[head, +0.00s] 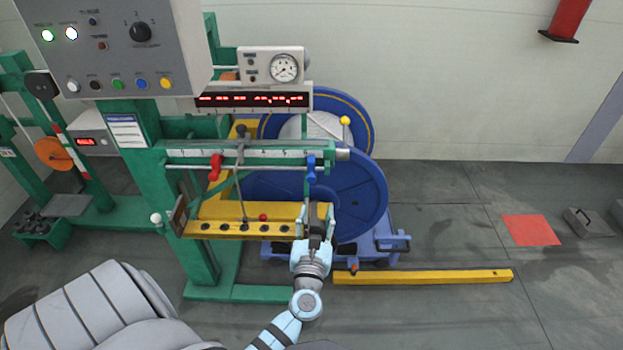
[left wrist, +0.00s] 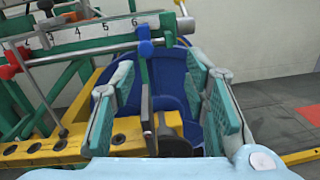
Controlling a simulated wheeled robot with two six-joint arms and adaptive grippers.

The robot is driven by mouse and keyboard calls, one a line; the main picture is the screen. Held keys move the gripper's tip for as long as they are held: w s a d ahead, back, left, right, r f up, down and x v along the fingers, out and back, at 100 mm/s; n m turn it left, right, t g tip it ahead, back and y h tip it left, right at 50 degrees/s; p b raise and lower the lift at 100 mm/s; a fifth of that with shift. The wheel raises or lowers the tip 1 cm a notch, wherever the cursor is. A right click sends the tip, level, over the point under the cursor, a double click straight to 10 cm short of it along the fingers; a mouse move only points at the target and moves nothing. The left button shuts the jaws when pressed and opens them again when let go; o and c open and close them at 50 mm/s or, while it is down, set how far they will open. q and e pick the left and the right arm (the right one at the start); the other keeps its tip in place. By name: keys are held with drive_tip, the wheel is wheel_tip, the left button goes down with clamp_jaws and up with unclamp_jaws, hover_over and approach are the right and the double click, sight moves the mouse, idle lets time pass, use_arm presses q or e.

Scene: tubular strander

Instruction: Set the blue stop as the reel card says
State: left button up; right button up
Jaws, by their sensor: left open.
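The blue stop (head: 311,168) sits near the right end of the numbered scale rail (head: 250,153). In the left wrist view the blue stop (left wrist: 146,47) is just right of the 6. A red stop (head: 215,167) sits further left on the rail. My left gripper (head: 317,212) is open below the blue stop, fingers pointing up. In the left wrist view a dark upright bar (left wrist: 147,110) shows between its fingers; I cannot tell whether they touch it. I cannot make out a reel card's text. My right gripper is not in view.
A yellow bar with holes (head: 225,228) lies under the rail. The blue reel (head: 365,195) stands close behind the gripper. A control panel (head: 110,45) hangs upper left, with a small text placard (head: 126,131) below. A yellow floor bar (head: 425,276) lies right; floor beyond is mostly clear.

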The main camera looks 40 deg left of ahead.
sight(311, 180)
use_arm(q)
drive_tip(key=w+a, duration=0.3)
drive_tip(key=w+a+n+b, duration=0.1)
drive_tip(key=w+a, duration=0.2)
drive_tip(key=w, duration=0.1)
drive_tip(key=w+a+f+n+g+y, duration=0.1)
drive_tip(key=w+a, duration=0.2)
drive_tip(key=shift+w+a+b, duration=0.15)
drive_tip(key=shift+a+b, duration=0.15)
drive_tip(key=shift+w+a, duration=0.25)
drive_tip(key=shift+w, duration=0.1)
drive_tip(key=shift+r, duration=0.1)
clamp_jaws()
